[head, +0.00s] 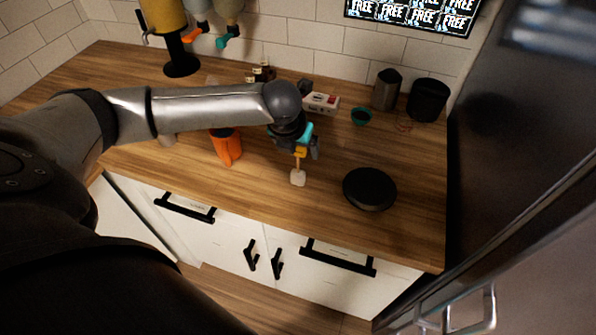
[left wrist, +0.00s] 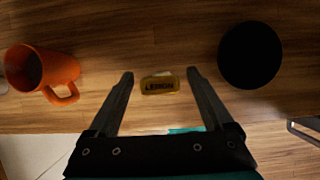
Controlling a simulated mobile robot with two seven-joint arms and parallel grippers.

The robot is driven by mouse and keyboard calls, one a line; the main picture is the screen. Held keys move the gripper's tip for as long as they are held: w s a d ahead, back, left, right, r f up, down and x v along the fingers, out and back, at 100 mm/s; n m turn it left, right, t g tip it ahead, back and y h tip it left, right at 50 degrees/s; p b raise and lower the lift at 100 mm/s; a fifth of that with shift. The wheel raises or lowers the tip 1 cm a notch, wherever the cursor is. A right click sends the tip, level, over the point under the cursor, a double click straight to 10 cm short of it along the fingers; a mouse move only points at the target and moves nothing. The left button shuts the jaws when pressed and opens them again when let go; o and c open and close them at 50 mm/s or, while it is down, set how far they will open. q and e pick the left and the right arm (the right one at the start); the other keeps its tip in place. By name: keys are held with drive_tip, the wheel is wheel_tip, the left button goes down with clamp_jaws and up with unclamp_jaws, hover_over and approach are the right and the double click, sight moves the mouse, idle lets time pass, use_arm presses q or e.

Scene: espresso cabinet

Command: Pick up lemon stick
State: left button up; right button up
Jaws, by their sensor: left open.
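The lemon stick (head: 298,177) stands near the counter's front edge. It shows a yellow top, a thin shaft and a pale block at its lower end. In the left wrist view its yellow label, lettered LEMON (left wrist: 160,86), lies between my fingertips, with space on both sides. My left gripper (head: 306,150) is open above and around the stick's top, holding nothing; it also shows in the left wrist view (left wrist: 160,78). The arm hides part of the counter behind it. My right gripper is not in view.
An orange mug (head: 226,147) stands left of the stick, and a black round disc (head: 369,188) lies to its right. A teal cup (head: 361,117), a grey canister (head: 386,90) and a black canister (head: 428,100) stand behind. Bare wooden counter (head: 255,185) surrounds the stick.

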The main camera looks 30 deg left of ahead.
use_arm(q)
drive_tip(key=shift+c, duration=0.2)
clamp_jaws()
idle(0.6)
